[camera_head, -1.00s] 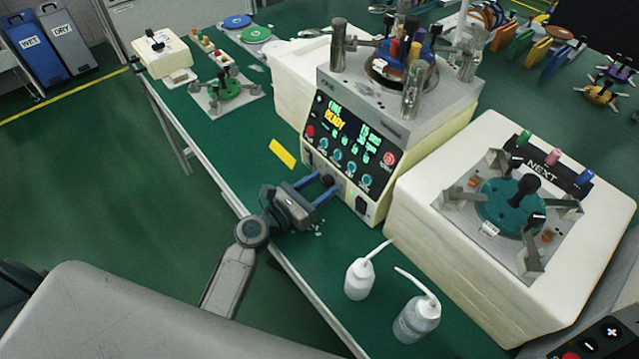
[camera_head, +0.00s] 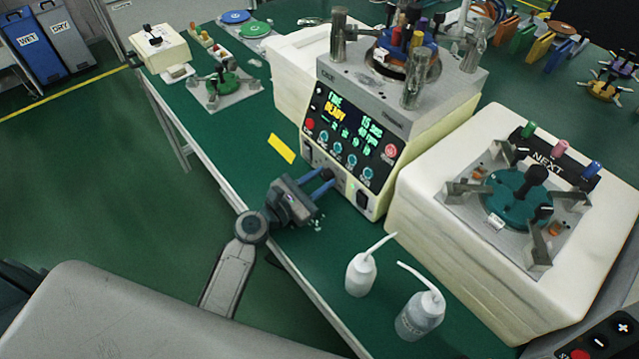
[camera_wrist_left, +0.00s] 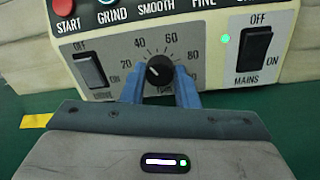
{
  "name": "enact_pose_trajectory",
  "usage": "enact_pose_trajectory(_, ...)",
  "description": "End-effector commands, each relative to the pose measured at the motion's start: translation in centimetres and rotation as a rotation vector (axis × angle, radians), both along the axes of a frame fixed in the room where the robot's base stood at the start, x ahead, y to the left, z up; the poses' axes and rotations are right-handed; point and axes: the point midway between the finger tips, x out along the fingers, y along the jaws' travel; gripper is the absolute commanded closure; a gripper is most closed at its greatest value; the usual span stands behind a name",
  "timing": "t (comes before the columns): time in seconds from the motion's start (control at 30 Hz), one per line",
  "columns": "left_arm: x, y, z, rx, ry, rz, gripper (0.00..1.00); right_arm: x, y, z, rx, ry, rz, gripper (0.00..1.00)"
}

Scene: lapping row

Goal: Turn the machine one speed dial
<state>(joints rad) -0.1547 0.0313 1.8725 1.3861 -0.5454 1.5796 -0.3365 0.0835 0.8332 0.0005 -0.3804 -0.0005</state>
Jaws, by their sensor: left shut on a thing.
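Machine one (camera_head: 400,120) is a cream and grey unit with a lit display reading READY, on the green bench. Its speed dial (camera_wrist_left: 159,70) is a black round knob on the lower front panel, with scale numbers around it, 40 and 60 above. My left gripper (camera_head: 327,178) reaches the panel from the front left. In the left wrist view its blue fingers (camera_wrist_left: 159,76) are shut on the dial, one on each side. The dial is mostly hidden in the head view. My right gripper is not in view.
A rocker switch (camera_wrist_left: 90,70) sits left of the dial, and the MAINS switch (camera_wrist_left: 255,48) with a green light sits right. Two squeeze bottles (camera_head: 361,273) (camera_head: 420,315) stand near the bench's front edge. A NEXT station (camera_head: 480,240) is on the right.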

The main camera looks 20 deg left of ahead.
Motion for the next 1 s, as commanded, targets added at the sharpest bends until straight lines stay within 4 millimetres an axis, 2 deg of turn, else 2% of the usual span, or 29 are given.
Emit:
enact_pose_trajectory(0.1, 0.0, 0.0, -0.1, 0.037, -0.024, 0.0, 0.96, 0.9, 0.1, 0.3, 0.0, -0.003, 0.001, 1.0)
enact_pose_trajectory(0.43, 0.0, 0.0, 0.0, 0.048, -0.031, 0.0, 0.96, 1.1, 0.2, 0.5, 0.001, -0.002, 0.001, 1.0)
enact_pose_trajectory(0.47, 0.0, 0.0, 0.0, 0.048, -0.031, 0.0, 0.71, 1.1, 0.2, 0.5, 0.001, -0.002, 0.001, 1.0)
enact_pose_trajectory(0.57, 0.0, 0.0, 0.0, 0.047, -0.03, 0.0, 0.51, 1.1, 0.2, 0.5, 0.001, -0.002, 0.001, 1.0)
enact_pose_trajectory(1.0, 0.1, -0.1, 0.0, 0.046, -0.03, 0.0, 0.51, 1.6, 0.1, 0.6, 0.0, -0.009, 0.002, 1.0)
